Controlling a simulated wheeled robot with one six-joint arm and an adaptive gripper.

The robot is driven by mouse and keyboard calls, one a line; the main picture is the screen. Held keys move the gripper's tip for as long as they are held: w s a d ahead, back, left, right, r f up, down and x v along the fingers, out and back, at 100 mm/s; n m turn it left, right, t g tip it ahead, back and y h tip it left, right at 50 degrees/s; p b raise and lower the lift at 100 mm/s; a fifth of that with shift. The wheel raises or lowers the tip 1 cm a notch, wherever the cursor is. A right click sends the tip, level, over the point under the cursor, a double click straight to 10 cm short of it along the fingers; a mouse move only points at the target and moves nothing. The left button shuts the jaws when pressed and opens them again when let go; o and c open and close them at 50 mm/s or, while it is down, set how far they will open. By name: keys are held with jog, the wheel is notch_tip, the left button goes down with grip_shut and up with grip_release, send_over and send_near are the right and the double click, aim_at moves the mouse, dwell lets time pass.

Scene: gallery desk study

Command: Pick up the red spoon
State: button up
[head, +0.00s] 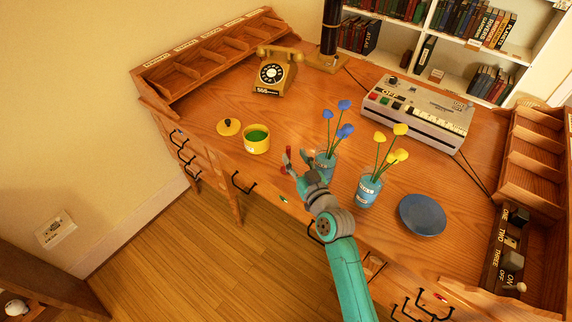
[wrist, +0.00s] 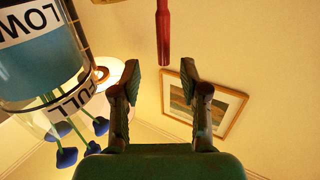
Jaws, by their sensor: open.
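The red spoon (wrist: 163,35) shows in the wrist view as a red rod at the top centre, beyond the gap between my fingertips. Its upper end is cut off by the picture's edge. In the head view a small red piece, likely the spoon (head: 288,152), shows beside my fingers near the desk's front edge. My gripper (head: 297,161) is open, its fingers apart and empty in the wrist view (wrist: 162,78). The spoon appears apart from both fingers. What the spoon rests on is hidden or too small to tell.
A glass vase with blue flowers (head: 326,166) stands close to my gripper; its water shows in the wrist view (wrist: 40,62). A second vase (head: 368,190) and blue plate (head: 422,215) stand right.

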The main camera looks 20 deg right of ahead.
aim_at(289, 152)
jog(key=w, duration=0.3)
jog(key=w+a, duration=0.1)
jog(key=shift+w+f, duration=0.25)
jog(key=shift+w, duration=0.15)
grip_shut()
